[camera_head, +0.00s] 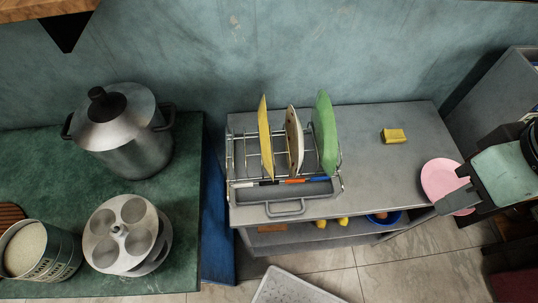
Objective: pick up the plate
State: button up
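A round pink plate (441,177) shows at the right front corner of the grey counter. My gripper (455,192) comes in from the right and overlaps the plate's lower right part. Its dark fingers hide some of the rim, and I cannot tell whether they are closed on it. I also cannot tell whether the plate rests on the counter or is held above it. A yellow plate (265,140), a whitish plate (294,141) and a green plate (326,134) stand upright in a wire rack, apart from my gripper.
The wire rack (251,158) stands on the left of the grey counter (375,175). A yellow sponge (394,135) lies near the back, with free surface around it. A lidded pot (128,140) and a metal stand (122,238) are on the green table at left.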

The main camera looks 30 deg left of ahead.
aim_at(439, 178)
jog(key=u, duration=1.2)
jog(key=z, duration=1.5)
jog(key=k+l+u, duration=0.45)
jog(key=u, duration=0.25)
jog(key=k, duration=0.1)
